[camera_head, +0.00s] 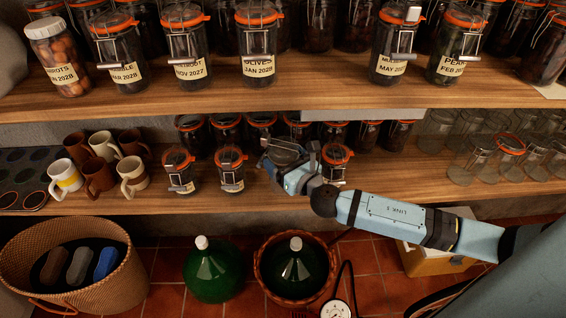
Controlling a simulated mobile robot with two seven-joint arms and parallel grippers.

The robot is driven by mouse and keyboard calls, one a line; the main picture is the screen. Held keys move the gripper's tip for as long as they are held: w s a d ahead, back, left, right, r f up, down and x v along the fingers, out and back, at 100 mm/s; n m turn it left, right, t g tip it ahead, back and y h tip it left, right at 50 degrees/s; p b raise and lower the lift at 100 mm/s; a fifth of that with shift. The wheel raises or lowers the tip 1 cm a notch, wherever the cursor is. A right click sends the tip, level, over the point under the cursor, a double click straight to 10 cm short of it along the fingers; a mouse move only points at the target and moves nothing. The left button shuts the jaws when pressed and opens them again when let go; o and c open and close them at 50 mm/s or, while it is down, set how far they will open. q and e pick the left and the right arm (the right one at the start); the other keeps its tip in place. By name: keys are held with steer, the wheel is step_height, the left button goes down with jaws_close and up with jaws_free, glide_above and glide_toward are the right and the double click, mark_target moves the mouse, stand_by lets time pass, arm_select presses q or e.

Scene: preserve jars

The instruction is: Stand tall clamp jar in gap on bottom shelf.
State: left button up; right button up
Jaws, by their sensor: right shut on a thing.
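My right gripper (290,175) reaches in from the right at the front of the bottom shelf (400,172). It is shut on a clamp jar (284,152), of which mainly a dark, round glass top shows; the gripper hides most of its body. The held jar is in the gap between two short orange-ringed clamp jars, one on the left (231,170) and one on the right (335,162). I cannot tell whether its base touches the shelf or whether it is fully upright. My left gripper is not in view.
Another short jar (180,171) and several mugs (98,178) stand left on that shelf. A row of dark jars (262,128) is behind; empty glasses (470,160) are right. The upper shelf (325,94) overhangs, carrying labelled jars. Green demijohns (213,272) and a basket (125,285) stand below.

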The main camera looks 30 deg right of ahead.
steer(key=w+d, duration=0.2)
steer(key=w, duration=0.3)
arm_select(q)
steer(key=b, duration=0.1)
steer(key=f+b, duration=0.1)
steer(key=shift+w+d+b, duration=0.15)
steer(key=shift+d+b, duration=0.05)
steer(key=shift+b, duration=0.2)
arm_select(e)
step_height(320, 180, down, 7)
steer(key=shift+d, duration=0.2)
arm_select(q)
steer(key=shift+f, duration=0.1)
arm_select(e)
steer(key=shift+f, duration=0.15)
steer(key=o, duration=1.2)
